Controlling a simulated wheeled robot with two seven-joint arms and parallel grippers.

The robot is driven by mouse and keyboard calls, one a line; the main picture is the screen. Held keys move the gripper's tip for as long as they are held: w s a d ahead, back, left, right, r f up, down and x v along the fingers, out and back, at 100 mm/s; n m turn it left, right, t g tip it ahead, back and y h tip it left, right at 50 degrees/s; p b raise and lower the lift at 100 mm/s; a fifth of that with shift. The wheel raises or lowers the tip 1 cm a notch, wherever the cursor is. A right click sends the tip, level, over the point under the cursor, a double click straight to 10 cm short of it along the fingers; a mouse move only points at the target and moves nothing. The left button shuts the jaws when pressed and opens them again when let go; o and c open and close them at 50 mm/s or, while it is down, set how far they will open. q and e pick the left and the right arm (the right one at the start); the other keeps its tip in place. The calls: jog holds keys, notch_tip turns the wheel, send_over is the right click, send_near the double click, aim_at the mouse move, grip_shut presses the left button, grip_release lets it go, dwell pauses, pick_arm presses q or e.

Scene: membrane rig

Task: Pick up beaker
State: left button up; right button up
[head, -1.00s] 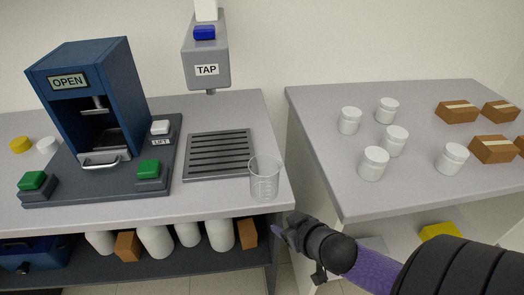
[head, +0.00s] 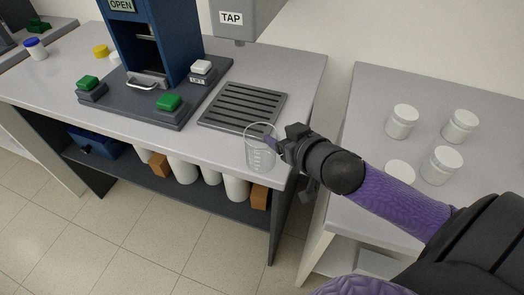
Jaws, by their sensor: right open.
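A clear glass beaker (head: 259,155) stands upright on the grey bench near its right front corner, in front of the slotted drain grate. My right gripper (head: 276,146) reaches in from the right at the height of the beaker's upper part. It is open, and its fingertips are at the beaker's right side. The fingers partly overlap the glass in the picture, so I cannot tell whether they touch it or straddle its wall. My left gripper is not in view.
The drain grate (head: 242,107) lies under the tap (head: 236,20). The blue press (head: 150,45) with green buttons stands to the left. A gap separates the bench from the right table, which bears white jars (head: 402,121).

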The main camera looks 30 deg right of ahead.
aim_at(268, 127)
jog(key=b+x, duration=0.1)
jog(key=x, duration=0.3)
jog(key=shift+w+d+f, duration=0.1)
jog(key=shift+w, duration=0.15)
jog(key=shift+c, duration=0.3)
grip_shut()
jog(key=shift+s, duration=0.1)
dwell(0.7)
